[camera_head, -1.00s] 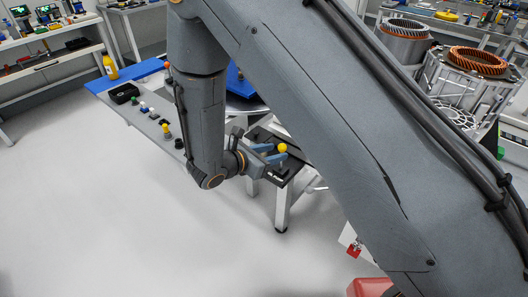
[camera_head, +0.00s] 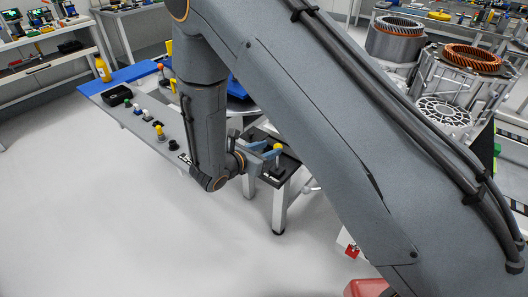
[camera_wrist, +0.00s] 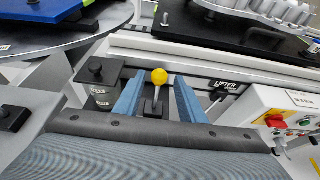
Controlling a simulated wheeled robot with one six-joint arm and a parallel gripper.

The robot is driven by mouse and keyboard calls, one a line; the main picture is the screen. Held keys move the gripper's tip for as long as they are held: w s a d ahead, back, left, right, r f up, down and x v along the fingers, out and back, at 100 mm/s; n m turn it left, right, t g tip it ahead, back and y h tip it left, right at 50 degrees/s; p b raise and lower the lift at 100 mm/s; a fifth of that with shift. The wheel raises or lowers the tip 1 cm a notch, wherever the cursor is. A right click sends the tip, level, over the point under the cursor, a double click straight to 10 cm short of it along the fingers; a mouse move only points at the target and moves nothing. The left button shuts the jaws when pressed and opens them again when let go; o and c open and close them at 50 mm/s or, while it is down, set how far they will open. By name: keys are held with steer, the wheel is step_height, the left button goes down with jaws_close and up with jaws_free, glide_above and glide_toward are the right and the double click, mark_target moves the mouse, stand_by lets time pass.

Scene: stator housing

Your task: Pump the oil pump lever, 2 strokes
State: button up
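The lever with a yellow ball knob (camera_head: 278,146) stands on a dark base at the table's near corner; I take it as the oil pump lever, but no label names it. In the wrist view the yellow knob (camera_wrist: 159,76) tops a thin metal shaft on a black mount and looks upright. My gripper (camera_wrist: 158,95) has its two blue fingers apart, one on each side of the lever, with visible gaps to the knob. In the head view my gripper (camera_head: 268,152) is at the lever, and my arm hides part of the table.
A rail labelled LIFTER (camera_wrist: 228,86) runs behind the lever. A control box (camera_wrist: 285,112) with red and green buttons is at right. A round dark turntable (camera_wrist: 55,38) lies behind. The floor at left is clear.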

mark_target(277, 146)
steer(key=shift+b+x, duration=0.6)
steer(key=shift+x, duration=1.4)
steer(key=shift+w, duration=0.1)
